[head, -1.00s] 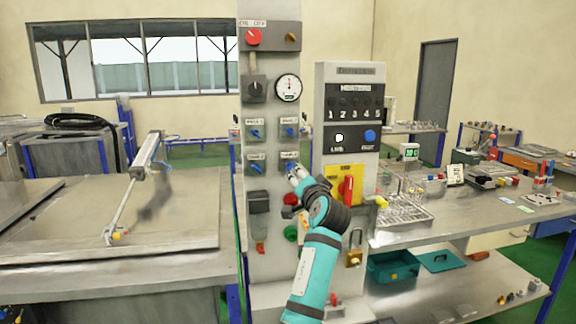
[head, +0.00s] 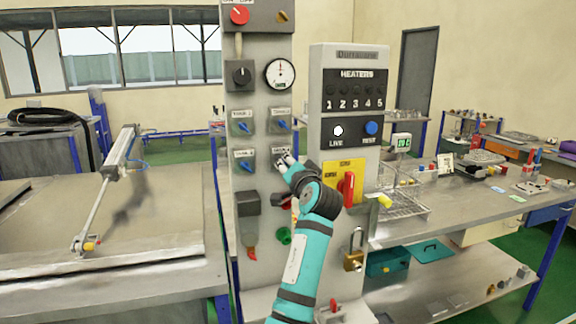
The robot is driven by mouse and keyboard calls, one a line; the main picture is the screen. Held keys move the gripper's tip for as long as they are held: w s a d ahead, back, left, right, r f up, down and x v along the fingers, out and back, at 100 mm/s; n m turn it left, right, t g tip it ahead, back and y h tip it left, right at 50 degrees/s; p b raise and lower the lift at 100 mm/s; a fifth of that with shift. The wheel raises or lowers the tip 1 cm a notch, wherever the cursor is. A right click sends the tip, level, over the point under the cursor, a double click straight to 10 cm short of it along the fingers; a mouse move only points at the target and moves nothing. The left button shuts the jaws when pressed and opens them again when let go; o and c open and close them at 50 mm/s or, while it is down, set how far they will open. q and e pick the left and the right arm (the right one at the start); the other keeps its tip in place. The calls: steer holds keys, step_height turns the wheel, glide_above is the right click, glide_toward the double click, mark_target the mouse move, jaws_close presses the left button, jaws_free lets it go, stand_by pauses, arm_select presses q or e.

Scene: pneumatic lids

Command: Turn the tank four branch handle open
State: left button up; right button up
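The grey upright panel (head: 265,215) carries two rows of small grey valve boxes with labels too blurred to read surely. Three show blue handles: upper left (head: 242,127), upper right (head: 279,125) and lower left (head: 244,165). Whether the fingers touch or grip the handle cannot be told. My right gripper is not in view.
A grey heater panel (head: 335,105) with a red rotary switch (head: 348,189) stands close on the right. A brass padlock (head: 354,260) hangs below it. A pressure gauge (head: 280,74) sits above the valve boxes. A workbench with a pneumatic cylinder (head: 118,160) is on the left.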

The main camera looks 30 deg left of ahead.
arm_select(q)
steer(key=shift+a+f, duration=0.1)
jaws_close()
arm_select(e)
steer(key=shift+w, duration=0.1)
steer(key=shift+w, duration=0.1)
arm_select(q)
steer(key=n+b, duration=0.4)
steer(key=n, duration=0.2)
steer(key=n+b, duration=0.3)
steer(key=n, duration=0.3)
steer(key=n+b, duration=0.4)
steer(key=n, duration=0.1)
steer(key=shift+s+a+n+b, duration=0.25)
steer(key=shift+s+n+b, duration=0.05)
steer(key=shift+n, duration=0.1)
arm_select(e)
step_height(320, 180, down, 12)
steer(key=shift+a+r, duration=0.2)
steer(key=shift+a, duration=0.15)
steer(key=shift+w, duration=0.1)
